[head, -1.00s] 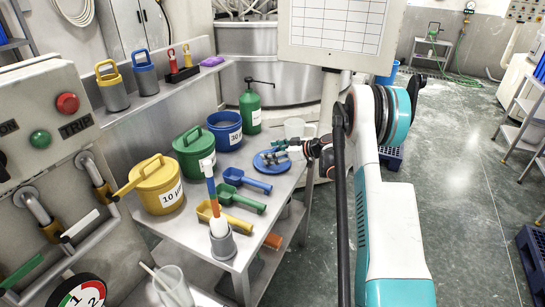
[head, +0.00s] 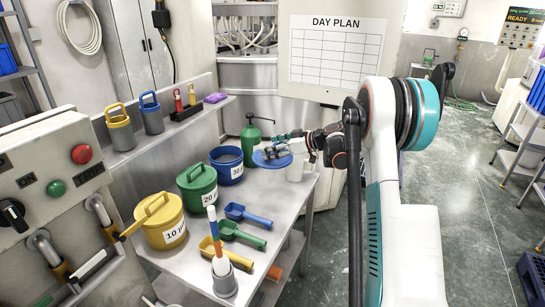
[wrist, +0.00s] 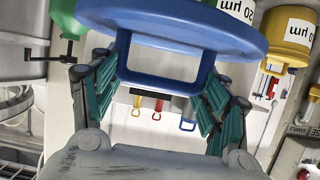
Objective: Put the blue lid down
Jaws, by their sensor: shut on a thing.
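My gripper (wrist: 160,92) is shut on the handle of the blue lid (wrist: 180,22); the teal fingers stand on both sides of the handle. In the head view my gripper (head: 290,147) holds the blue lid (head: 262,161) above the bench's far right part. The blue pot (head: 229,169), marked 30, stands open to the left of the lid, with its dark inside showing.
Green (head: 196,190) and yellow (head: 160,222) lidded pots stand in a row nearer than the blue pot. Blue, green and yellow scoops lie on the bench (head: 285,208). Bare bench shows at front right.

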